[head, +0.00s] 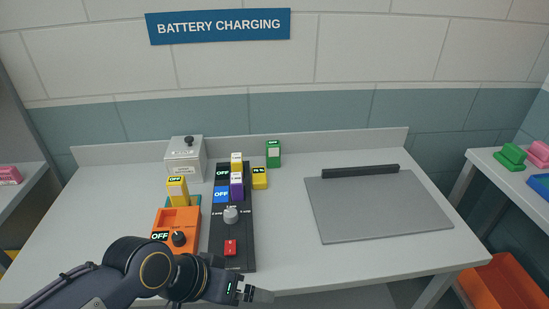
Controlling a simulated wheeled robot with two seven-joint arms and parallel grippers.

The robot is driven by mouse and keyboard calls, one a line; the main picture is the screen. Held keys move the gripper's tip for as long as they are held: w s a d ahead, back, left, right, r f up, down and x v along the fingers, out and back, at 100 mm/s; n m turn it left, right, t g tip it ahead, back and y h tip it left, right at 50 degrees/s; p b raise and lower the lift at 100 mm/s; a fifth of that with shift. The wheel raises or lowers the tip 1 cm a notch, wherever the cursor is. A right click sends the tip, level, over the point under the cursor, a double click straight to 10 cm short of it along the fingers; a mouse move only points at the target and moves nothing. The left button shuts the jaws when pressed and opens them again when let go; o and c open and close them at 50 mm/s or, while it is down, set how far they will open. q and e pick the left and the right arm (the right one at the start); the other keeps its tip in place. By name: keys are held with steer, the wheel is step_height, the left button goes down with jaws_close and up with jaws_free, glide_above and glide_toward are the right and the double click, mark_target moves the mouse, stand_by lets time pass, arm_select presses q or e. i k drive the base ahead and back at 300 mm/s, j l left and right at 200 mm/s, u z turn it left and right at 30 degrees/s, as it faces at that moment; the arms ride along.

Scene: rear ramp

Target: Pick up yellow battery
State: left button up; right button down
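A yellow battery (260,178) with a dark label on top stands on the table just right of the black charging strip (241,254). A smaller block with a yellow top (237,160) is at the far end of the strip, partly hidden behind a purple block (237,186). My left gripper (262,295) is low in the view by the table's front edge, apart from all of these. It looks empty, but its finger gap is unclear. My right gripper is not in view.
A green battery (273,154) stands behind the yellow one. A grey metal box (186,160) is at the back left. A flat grey mat with a dark bar (380,208) lies at the right. The table between strip and mat is clear.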

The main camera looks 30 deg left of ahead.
mark_target(236, 159)
steer(key=u, duration=0.5)
steer(key=i+j+u, duration=0.1)
steer(key=u, duration=0.4)
steer(key=i+u, duration=0.1)
steer(key=u, duration=0.85)
steer(key=i+u, duration=0.15)
steer(key=i, duration=0.15)
